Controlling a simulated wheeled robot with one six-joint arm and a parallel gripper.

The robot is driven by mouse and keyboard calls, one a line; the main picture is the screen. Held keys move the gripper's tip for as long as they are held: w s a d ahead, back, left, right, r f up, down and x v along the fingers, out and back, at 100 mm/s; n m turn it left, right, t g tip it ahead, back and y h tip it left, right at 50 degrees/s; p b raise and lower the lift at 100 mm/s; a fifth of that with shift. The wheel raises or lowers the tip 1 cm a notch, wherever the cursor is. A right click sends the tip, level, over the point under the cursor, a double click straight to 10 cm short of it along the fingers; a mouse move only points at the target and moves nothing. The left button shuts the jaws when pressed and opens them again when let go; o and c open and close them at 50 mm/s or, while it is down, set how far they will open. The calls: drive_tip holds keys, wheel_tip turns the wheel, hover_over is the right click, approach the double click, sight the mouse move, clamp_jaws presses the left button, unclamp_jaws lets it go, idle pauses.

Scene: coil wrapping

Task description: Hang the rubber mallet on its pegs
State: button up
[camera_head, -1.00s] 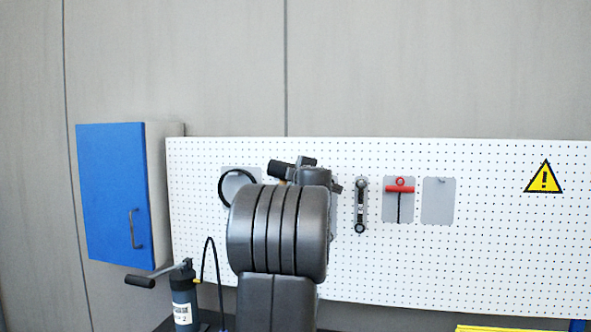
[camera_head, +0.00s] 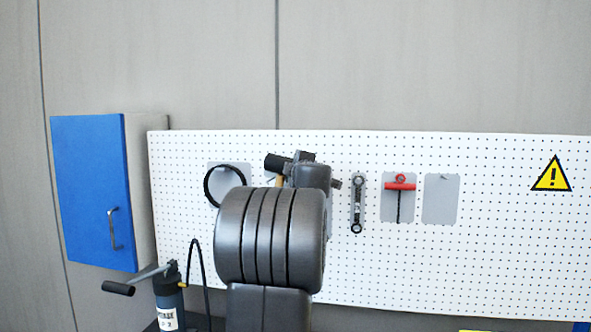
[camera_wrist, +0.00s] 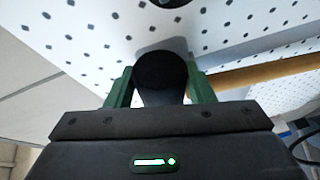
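The rubber mallet shows its black head (camera_head: 277,163) and a short piece of wooden handle (camera_head: 279,181) in the head view, in front of the pegboard. In the wrist view the black head (camera_wrist: 160,82) sits between the green fingers of my gripper (camera_wrist: 159,72), which is shut on it. The wooden handle (camera_wrist: 268,72) runs off to the right there, close to the white board. I cannot tell whether the mallet touches the board. The mallet's pegs cannot be made out; my arm covers that middle part of the board.
The white pegboard (camera_head: 500,260) carries a black ring (camera_head: 210,187), a wrench (camera_head: 357,205), a red T-handle tool (camera_head: 399,184) and a bare grey plate (camera_head: 440,200). A blue cabinet (camera_head: 92,190) hangs at left. A hand pump (camera_head: 169,298) stands below it.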

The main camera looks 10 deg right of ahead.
wheel_tip(320, 180, down, 3)
drive_tip(key=shift+r, duration=0.2)
drive_tip(key=shift+o, duration=0.7)
drive_tip(key=s+r+b, duration=0.1)
drive_tip(key=s+r, duration=0.2)
drive_tip(key=s, duration=1)
drive_tip(key=shift+s+d, duration=0.15)
drive_tip(key=shift+s, duration=0.2)
drive_tip(key=shift+w, duration=0.1)
drive_tip(key=w, duration=0.4)
drive_tip(key=w+f+p, duration=0.1)
drive_tip(key=w, duration=0.4)
drive_tip(key=w+a, duration=0.1)
drive_tip(key=w, duration=0.3)
drive_tip(key=shift+w+f, duration=0.35)
drive_tip(key=shift+w, duration=0.05)
drive_tip(key=shift+s+r, duration=0.15)
drive_tip(key=shift+r, duration=0.2)
